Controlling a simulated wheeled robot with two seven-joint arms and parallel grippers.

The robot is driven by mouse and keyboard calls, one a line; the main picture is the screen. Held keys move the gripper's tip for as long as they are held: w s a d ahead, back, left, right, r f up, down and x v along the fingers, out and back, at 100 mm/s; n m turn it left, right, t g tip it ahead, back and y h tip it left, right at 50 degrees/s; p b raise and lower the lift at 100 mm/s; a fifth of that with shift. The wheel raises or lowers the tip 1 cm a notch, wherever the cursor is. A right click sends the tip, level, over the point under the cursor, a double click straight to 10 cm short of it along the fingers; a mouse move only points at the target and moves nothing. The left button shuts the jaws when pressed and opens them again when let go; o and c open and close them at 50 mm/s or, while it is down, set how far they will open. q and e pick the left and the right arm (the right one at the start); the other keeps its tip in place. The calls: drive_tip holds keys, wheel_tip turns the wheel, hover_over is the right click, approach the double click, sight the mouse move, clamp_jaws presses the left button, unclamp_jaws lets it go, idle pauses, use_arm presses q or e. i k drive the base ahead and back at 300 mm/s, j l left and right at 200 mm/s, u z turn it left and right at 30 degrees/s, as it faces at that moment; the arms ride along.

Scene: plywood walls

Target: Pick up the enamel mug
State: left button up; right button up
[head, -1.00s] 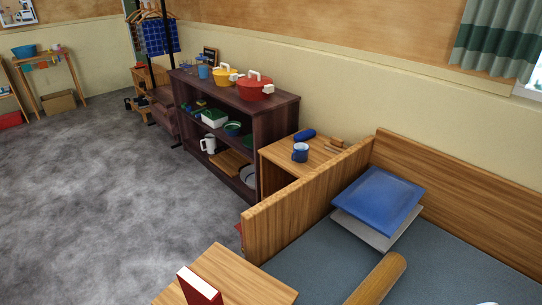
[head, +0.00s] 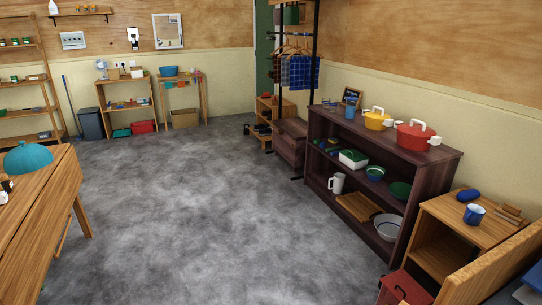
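The blue enamel mug (head: 474,214) stands upright on top of the small wooden side table (head: 442,208) at the right of the head view. Its rim looks pale and its inside is partly visible. A dark blue rounded case (head: 468,195) lies just behind it, and a small wooden object (head: 508,213) lies to its right. Neither of my grippers shows in the head view.
A dark shelf unit (head: 395,146) with red and yellow pots stands left of the side table. A red box (head: 403,290) sits on the floor before the table. A wooden panel (head: 490,272) rises at the lower right. The grey floor (head: 210,190) is open in the middle.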

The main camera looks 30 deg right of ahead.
sight(473, 213)
drive_tip(key=i+j+z, duration=0.15)
drive_tip(key=i, duration=0.3)
drive_tip(key=i+z, duration=0.15)
drive_tip(key=i, duration=0.25)
drive_tip(key=i+j+z, duration=0.1)
drive_tip(key=i+j, duration=0.15)
drive_tip(key=i, duration=0.15)
drive_tip(key=i+j+z, duration=0.15)
drive_tip(key=i, duration=0.25)
drive_tip(key=i+l+z, duration=0.1)
drive_tip(key=i+z, duration=0.15)
drive_tip(key=z, duration=0.15)
drive_tip(key=i+z, duration=0.2)
drive_tip(key=z, duration=0.25)
drive_tip(key=i+j+z, duration=0.1)
drive_tip(key=i+z, duration=0.15)
drive_tip(key=z, duration=0.15)
drive_tip(key=i+j+z, duration=0.1)
drive_tip(key=z, duration=0.35)
drive_tip(key=i+j+z, duration=0.25)
drive_tip(key=z, duration=0.15)
